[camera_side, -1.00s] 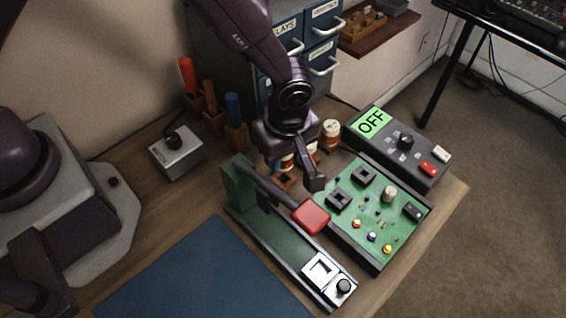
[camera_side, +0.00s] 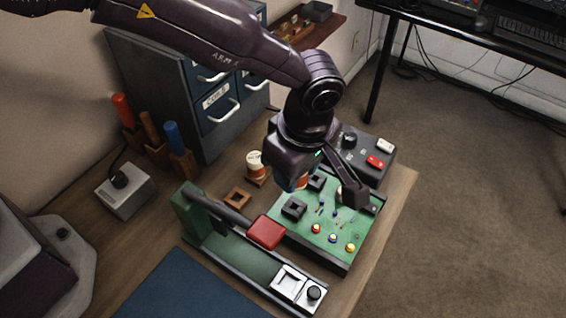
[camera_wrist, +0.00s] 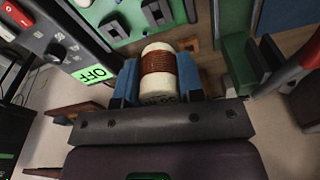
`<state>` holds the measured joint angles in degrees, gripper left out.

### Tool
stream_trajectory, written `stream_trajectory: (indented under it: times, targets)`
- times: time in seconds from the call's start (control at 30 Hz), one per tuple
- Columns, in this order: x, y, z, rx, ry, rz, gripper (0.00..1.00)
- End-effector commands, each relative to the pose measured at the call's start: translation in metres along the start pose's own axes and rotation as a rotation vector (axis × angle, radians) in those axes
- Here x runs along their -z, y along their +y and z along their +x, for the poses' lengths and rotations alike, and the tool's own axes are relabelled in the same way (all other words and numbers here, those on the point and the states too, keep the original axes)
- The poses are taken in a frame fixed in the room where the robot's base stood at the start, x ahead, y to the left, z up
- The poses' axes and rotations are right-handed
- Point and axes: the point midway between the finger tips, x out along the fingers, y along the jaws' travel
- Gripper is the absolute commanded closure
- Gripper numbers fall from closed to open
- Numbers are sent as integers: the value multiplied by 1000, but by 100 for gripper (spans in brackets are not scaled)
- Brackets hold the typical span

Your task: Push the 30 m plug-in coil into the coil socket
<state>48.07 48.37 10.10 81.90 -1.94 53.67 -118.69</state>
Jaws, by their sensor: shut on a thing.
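My gripper (camera_wrist: 158,82) is shut on a cream coil with a copper winding (camera_wrist: 158,62), between its blue fingers in the wrist view. Its printed label is only partly legible, seemingly "30". In the side view my gripper (camera_side: 298,184) and part of the coil (camera_side: 303,181) show beside the green board's (camera_side: 290,238) far left edge. The coil appears above the surface, apart from the sockets. Two black square sockets, a near one (camera_side: 293,208) and a far one (camera_side: 317,183), sit on the board; I cannot read which is the coil socket. The wrist view shows the board's edge and sockets (camera_wrist: 115,25).
A red-ended lever (camera_side: 267,232) on a green base stands left of the board. An empty wooden holder (camera_side: 237,197) and another cream coil (camera_side: 256,163) are behind it. A control box (camera_side: 372,155) stands at the board's far side; its display (camera_wrist: 93,74) reads OFF.

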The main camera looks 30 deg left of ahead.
Motion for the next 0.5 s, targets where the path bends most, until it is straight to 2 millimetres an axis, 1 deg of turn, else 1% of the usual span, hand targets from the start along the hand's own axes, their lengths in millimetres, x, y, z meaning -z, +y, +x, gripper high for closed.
stream_trajectory:
  times: [0.3,0.5]
  targets:
    - [-3,0,31,1,1,0,88]
    - [-5,0,47,-1,0,1,88]
